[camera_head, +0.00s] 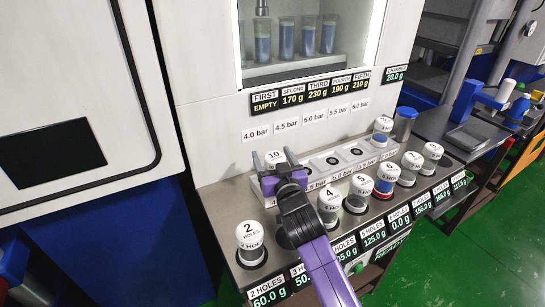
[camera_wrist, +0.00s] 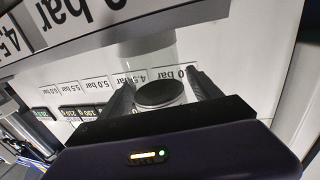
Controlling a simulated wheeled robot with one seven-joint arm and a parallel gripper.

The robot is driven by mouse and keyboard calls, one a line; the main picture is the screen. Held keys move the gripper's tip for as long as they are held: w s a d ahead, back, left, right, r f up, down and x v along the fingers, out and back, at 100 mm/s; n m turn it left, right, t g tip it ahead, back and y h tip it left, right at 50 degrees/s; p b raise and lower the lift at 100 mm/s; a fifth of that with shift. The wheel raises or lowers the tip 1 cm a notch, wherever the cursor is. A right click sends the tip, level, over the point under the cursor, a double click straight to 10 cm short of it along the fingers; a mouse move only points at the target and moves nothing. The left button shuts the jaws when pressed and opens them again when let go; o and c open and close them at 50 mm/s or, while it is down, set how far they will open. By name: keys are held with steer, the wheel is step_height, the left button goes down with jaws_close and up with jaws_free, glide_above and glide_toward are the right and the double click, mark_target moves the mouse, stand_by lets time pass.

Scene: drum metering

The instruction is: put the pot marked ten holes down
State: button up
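The pot marked ten holes has a white cap reading 10 (camera_head: 274,157) and stands out between my fingers at the left end of the back rail in the head view. My gripper (camera_head: 276,168) has one finger on each side of it and appears closed against it. In the wrist view the pot's dark round end (camera_wrist: 160,93) fills the gap between the fingers. The pot looks upright. My gripper hides its lower part in the head view, so I cannot tell whether it touches the rail (camera_head: 322,172).
The back rail has several dark round spots right of my gripper. A pot marked 3 (camera_head: 383,125) stands at its right end. Pots marked 2 (camera_head: 249,236), 4 (camera_head: 329,202) and others line the front row above weight displays. A lit glass-fronted cabinet (camera_head: 305,62) is behind.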

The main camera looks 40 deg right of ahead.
steer(key=shift+r, duration=0.1)
steer(key=shift+r, duration=0.1)
steer(key=b+v, duration=0.2)
steer(key=v, duration=1)
steer(key=shift+s, duration=0.1)
